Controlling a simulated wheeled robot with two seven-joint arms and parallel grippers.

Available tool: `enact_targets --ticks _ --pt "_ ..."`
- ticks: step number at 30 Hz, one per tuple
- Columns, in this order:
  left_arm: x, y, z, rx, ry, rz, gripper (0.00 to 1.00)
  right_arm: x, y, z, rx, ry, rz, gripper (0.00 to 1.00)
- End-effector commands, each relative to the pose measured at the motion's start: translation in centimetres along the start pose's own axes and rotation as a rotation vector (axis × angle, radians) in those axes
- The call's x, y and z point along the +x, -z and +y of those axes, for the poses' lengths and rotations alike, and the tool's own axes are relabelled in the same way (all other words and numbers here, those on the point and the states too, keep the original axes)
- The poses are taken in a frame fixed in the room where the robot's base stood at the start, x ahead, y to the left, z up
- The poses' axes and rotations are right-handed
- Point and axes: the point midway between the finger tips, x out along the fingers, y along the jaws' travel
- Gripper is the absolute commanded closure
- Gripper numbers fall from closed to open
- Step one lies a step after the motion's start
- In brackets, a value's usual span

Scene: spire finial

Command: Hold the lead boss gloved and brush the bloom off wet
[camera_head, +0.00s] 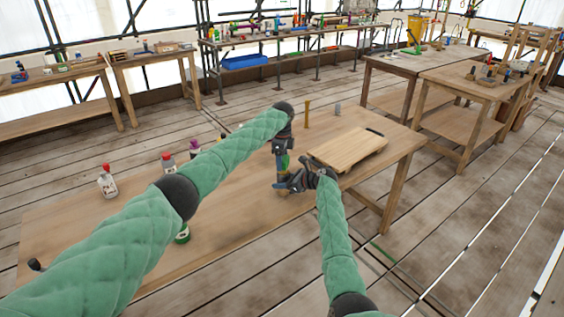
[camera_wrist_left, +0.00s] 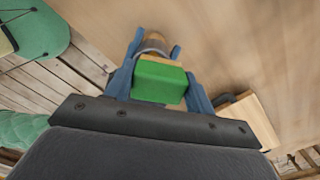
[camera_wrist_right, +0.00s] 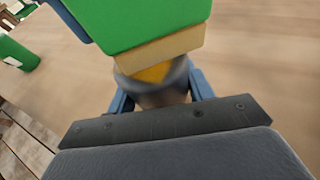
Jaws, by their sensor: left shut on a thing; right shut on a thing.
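My left gripper (camera_head: 283,150) is shut on a green block (camera_wrist_left: 158,82) with a tan underside, apparently the brush. It holds the block above the workbench. My right gripper (camera_head: 291,182) is shut on a grey round piece (camera_wrist_right: 168,96), apparently the lead boss, which shows a yellow patch on top. In the right wrist view, the green block (camera_wrist_right: 140,22) is right over the grey piece, its tan layer overlapping the piece's upper edge. I cannot tell whether they touch. In the left wrist view, the grey piece (camera_wrist_left: 153,44) shows just beyond the block.
The workbench (camera_head: 240,225) carries a wooden board (camera_head: 347,147) at right, with a wooden peg (camera_head: 308,111) and a small grey piece (camera_head: 337,108) behind. The front middle is clear.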

Motion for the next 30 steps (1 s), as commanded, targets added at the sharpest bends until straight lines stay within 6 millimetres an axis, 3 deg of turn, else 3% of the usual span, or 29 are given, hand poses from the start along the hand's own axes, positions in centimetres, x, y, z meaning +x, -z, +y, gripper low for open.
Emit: enact_targets --ticks 18,30 --pt "-0.1 0.6 2.0 0.000 0.001 0.000 0.64 0.0 0.0 0.0 0.000 0.000 0.000 0.74" --pt "-0.1 0.3 0.7 -0.001 0.001 0.000 0.64 0.0 0.0 0.0 0.000 0.000 0.000 0.74"
